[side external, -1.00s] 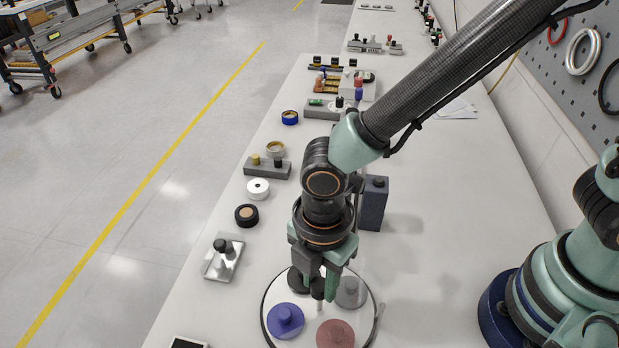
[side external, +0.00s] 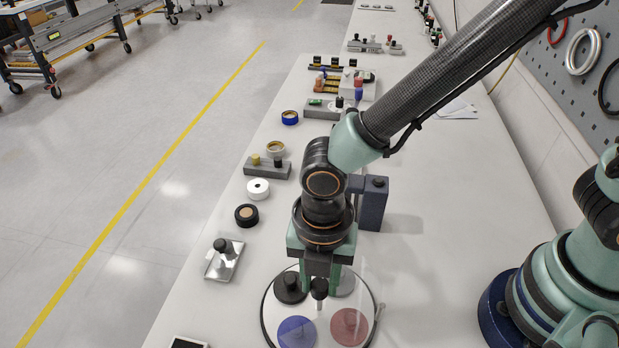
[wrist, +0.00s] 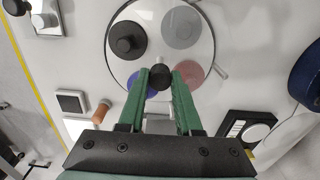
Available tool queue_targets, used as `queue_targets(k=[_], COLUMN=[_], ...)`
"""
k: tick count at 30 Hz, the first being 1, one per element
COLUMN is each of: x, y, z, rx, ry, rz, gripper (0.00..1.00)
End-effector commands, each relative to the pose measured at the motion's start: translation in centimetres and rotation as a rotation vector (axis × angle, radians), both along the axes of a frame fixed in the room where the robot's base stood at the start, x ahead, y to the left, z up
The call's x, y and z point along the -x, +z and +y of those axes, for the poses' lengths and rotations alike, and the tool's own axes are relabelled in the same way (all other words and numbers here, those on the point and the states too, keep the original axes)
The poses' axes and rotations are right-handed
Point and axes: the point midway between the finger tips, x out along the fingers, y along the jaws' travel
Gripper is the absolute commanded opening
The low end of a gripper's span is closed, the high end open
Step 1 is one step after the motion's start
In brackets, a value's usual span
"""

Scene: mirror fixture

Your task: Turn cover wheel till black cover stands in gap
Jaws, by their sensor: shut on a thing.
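The cover wheel (side external: 318,318) is a round pale disc with a dark rim. It carries a black cover (side external: 290,287) at back left, a grey cover (side external: 343,283) at back right, a blue cover (side external: 297,332) at front left and a red cover (side external: 349,327) at front right. My gripper (wrist: 159,75) points down over the middle, its green fingers shut on the black centre knob (wrist: 160,78). In the wrist view the black cover (wrist: 127,40) is at upper left; the fingers partly hide the blue cover. A small pale peg (wrist: 219,71) sits at the rim. I cannot make out the gap clearly.
A metal plate with a black knob (side external: 222,246) lies left of the wheel. Tape rolls (side external: 246,215) and a grey block (side external: 267,168) line the left table edge. A dark upright box (side external: 373,205) stands behind my gripper. The table right of the wheel is clear.

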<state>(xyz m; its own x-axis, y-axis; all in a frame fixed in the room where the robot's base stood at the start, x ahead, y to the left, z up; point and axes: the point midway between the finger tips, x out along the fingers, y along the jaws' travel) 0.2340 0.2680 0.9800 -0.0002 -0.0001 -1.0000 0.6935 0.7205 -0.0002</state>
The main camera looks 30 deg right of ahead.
Motion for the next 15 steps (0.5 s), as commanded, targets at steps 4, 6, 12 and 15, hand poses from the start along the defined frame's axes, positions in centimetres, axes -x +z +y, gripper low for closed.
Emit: queue_targets(k=[4, 6, 12, 15], x=[0.01, 0.01, 0.01, 0.01], y=[0.18, 0.18, 0.19, 0.19], z=[0.05, 0.05, 0.06, 0.06], rx=[0.0, 0.0, 0.0, 0.0], ry=[0.075, 0.11, 0.209, 0.257], rz=[0.0, 0.0, 0.0, 0.0], gripper=[0.0, 0.0, 0.0, 0.0])
